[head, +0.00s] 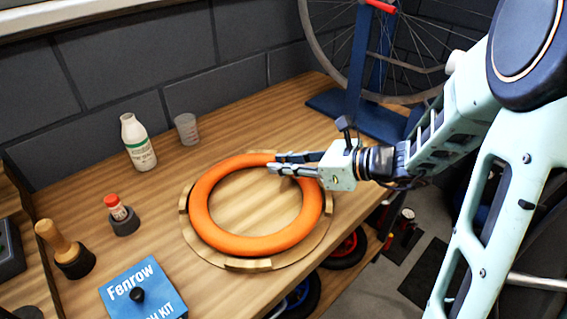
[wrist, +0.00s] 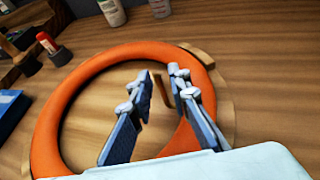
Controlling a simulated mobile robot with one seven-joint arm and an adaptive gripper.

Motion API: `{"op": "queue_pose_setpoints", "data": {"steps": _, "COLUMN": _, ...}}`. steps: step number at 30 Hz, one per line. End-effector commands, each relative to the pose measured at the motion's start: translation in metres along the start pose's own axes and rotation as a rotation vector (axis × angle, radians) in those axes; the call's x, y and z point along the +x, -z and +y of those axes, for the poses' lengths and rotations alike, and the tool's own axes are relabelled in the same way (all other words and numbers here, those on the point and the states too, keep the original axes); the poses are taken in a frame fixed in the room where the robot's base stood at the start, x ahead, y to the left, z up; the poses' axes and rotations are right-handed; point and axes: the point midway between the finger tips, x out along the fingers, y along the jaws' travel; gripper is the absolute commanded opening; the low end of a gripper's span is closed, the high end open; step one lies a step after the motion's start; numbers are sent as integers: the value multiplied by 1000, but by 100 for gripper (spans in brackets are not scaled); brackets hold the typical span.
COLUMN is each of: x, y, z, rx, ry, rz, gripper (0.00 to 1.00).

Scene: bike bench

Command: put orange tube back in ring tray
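The orange tube (head: 205,215) is a thick ring lying flat on the round wooden ring tray (head: 248,264). It appears to sit inside the raised blocks on the tray's rim. My gripper (head: 273,163) is at the tube's far right part, coming in from the right. In the wrist view, the fingers (wrist: 160,72) are apart with nothing held between them. The tube (wrist: 50,125) curves beyond and beside the fingertips; I cannot tell whether a finger touches it. The fingers and palm hide part of the tube and tray.
A white bottle (head: 138,143) and a clear cup (head: 187,129) stand at the back. A red-capped small bottle (head: 118,209), a wooden-handled tool (head: 62,245) and a blue kit box (head: 143,290) are at the left. A blue wheel stand (head: 358,80) is at the back right.

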Motion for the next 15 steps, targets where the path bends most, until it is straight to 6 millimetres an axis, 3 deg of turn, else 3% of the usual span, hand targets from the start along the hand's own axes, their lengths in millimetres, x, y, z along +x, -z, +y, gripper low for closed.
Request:
{"op": "queue_pose_setpoints", "data": {"steps": 11, "x": -2, "y": -4, "z": 0, "rx": 0, "ry": 0, "rz": 0, "gripper": 22}}
{"op": "queue_pose_setpoints", "data": {"steps": 15, "x": -22, "y": -4, "z": -2, "rx": 1, "ry": 6, "rz": 0, "gripper": 22}}
